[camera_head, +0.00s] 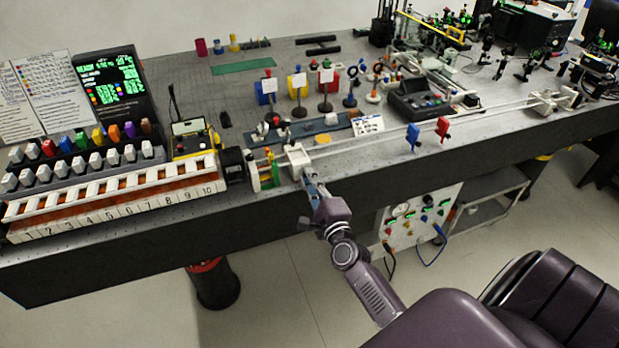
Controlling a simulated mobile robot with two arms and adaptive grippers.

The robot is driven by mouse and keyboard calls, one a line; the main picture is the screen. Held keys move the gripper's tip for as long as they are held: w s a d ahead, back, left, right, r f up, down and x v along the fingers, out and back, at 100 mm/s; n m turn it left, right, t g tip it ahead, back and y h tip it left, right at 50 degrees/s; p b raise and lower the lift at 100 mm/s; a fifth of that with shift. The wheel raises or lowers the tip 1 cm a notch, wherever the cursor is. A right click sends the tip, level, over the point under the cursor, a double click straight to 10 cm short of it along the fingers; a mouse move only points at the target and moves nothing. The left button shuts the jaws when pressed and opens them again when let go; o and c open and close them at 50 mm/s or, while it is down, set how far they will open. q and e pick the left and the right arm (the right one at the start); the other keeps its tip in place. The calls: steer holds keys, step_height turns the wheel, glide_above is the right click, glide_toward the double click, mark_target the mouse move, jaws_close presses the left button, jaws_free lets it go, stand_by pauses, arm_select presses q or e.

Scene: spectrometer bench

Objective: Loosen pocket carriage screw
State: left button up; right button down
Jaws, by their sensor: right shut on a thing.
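A white carriage block (297,157) sits at the left end of the long pale rail, near the bench's front edge. My right gripper (309,178) reaches up to the front face of this block from below. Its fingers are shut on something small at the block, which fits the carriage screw. The fingers hide the screw itself, so its turn cannot be seen. My left gripper is not in view.
Left of the block stand small green, yellow and red pieces (267,174) and a black box (232,165). A numbered rack (115,199) fills the left front. Blue (412,136) and red (442,127) pieces stand along the rail (370,137). A valve panel (420,214) is below the bench.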

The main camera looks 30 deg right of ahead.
steer(key=n+p, duration=0.3)
steer(key=n, duration=0.7)
steer(key=shift+f+n, duration=0.1)
steer(key=shift+n, duration=0.4)
steer(key=c, duration=2)
jaws_free()
steer(key=shift+o, duration=0.2)
steer(key=v, duration=1.2)
